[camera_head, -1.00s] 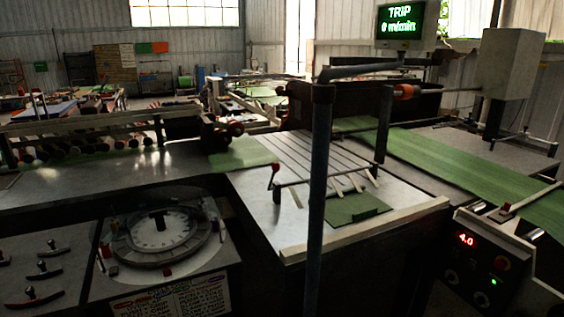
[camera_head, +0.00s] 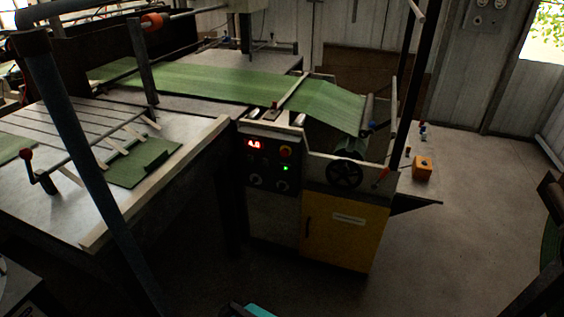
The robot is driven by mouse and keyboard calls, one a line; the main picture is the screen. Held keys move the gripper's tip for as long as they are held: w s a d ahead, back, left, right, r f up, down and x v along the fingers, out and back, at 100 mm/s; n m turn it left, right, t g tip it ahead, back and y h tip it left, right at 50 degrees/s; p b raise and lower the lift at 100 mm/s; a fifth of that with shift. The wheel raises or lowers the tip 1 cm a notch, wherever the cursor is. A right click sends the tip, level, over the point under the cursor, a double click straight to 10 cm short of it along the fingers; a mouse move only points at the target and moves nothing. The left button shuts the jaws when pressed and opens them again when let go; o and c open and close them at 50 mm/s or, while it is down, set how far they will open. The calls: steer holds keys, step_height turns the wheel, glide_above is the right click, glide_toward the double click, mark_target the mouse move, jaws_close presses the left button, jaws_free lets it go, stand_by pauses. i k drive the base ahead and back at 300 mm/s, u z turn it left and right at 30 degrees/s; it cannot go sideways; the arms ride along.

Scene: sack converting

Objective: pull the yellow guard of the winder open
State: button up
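The yellow guard (camera_head: 343,230) is a flat panel on the front of the winder (camera_head: 345,160), below a black handwheel (camera_head: 344,174). It looks closed, flush with the machine front. It carries a pale label and a dark upright handle (camera_head: 308,227) near its left edge. A dark piece with a teal top (camera_head: 258,310) shows at the bottom edge and may be part of my arm. My gripper's fingers are not in view, so nothing shows of what they hold.
Open floor (camera_head: 440,260) lies to the right. An orange box (camera_head: 422,168) is beyond the winder. A dark post (camera_head: 85,170) crosses the left foreground.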

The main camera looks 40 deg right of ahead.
mark_target(343, 233)
steer(key=z, duration=4.75)
steer(key=i, duration=0.1)
steer(key=u, duration=3.75)
